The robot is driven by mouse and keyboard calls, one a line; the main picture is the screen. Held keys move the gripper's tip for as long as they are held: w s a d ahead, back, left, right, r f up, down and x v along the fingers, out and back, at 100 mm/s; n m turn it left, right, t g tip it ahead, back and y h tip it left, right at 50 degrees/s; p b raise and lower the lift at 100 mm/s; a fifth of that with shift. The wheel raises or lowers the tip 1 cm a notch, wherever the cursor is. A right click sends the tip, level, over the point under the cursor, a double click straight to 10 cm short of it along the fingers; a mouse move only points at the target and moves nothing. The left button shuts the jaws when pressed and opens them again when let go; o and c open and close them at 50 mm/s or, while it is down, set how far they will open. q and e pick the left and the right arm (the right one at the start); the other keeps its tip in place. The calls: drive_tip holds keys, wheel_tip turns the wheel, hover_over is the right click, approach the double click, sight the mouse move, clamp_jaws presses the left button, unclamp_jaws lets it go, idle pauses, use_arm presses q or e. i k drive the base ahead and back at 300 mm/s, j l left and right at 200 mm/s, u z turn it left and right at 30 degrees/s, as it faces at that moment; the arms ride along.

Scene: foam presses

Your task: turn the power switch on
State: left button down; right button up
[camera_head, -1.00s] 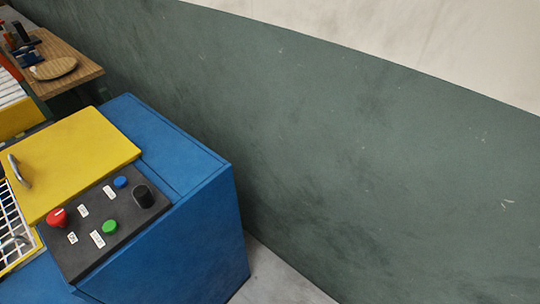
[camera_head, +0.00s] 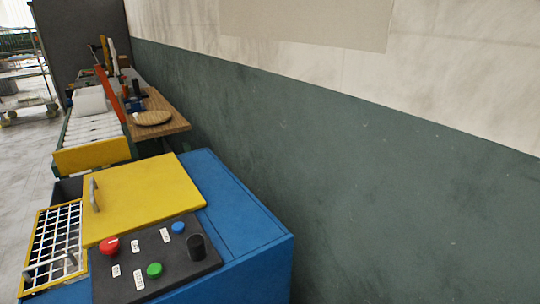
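A dark control panel (camera_head: 178,272) sits on top of the blue machine (camera_head: 258,240), low in the head view. On it are a black rotary knob (camera_head: 196,247), a blue button (camera_head: 178,228), a green button (camera_head: 154,270) and a red mushroom button (camera_head: 110,245). The small white labels are too small to read, so I cannot tell by label which control is the power switch. The black knob is the only switch-like knob on the panel. Neither of my grippers is in view.
A yellow lid (camera_head: 145,198) with a metal handle lies beside the panel, and a white grid guard (camera_head: 55,240) is at its left. Behind are a roller conveyor (camera_head: 97,130) and a wooden table (camera_head: 165,125). A green and white wall (camera_head: 400,190) runs along the right.

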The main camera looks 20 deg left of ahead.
sight(110, 245)
drive_tip(key=u, duration=1.45)
